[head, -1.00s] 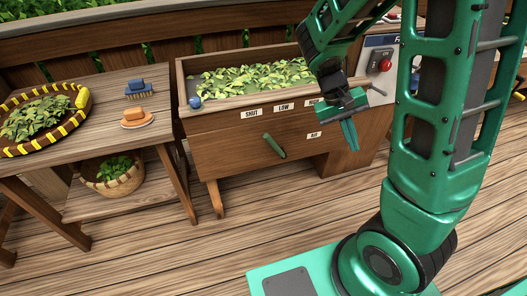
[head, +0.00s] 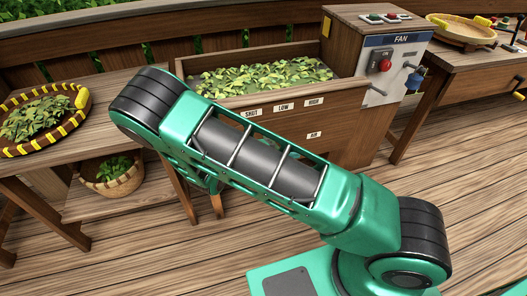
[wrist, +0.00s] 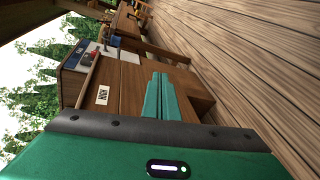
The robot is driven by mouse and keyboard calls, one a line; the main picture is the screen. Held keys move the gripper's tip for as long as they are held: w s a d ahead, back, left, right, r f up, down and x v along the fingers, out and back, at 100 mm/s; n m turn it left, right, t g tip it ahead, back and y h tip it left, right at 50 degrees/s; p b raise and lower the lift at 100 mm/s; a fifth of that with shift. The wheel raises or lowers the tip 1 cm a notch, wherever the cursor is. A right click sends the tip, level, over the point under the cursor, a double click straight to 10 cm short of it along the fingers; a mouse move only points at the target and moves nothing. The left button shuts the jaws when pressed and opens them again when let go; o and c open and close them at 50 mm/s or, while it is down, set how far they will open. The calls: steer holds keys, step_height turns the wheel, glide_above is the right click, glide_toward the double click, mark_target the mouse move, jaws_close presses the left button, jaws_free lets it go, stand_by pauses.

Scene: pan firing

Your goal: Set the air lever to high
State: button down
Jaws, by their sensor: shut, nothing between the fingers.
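The wooden trough (head: 345,100) holds green leaves and carries SHUT (head: 251,113), LOW (head: 284,107) and HIGH (head: 314,101) labels on its front, with an AIR label (head: 314,134) below. The air lever is hidden behind my arm in the head view, and I cannot make it out in the wrist view. My gripper is out of sight in the head view. In the wrist view my gripper (wrist: 160,94) is shut and empty, its green fingers in front of the trough's wooden front. The HIGH label (wrist: 102,95) shows to the left of the fingers.
A FAN box (head: 400,64) with a red button (head: 385,65) and a blue-knobbed lever (head: 414,80) stands right of the trough. A side table on the left holds a leaf tray (head: 82,101), with a basket (head: 117,170) below. The floor in front is open.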

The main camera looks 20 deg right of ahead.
steer(key=w+a+f+n+t+y, duration=0.2)
steer(key=a+f+n+t+y, duration=0.2)
steer(key=a+f+n+t, duration=1)
steer(key=w+d+r+m+t, duration=0.1)
steer(key=w+d+r+t, duration=0.1)
steer(key=w+d+r, duration=0.5)
steer(key=shift+w+r, duration=0.15)
steer(key=shift+w, duration=0.75)
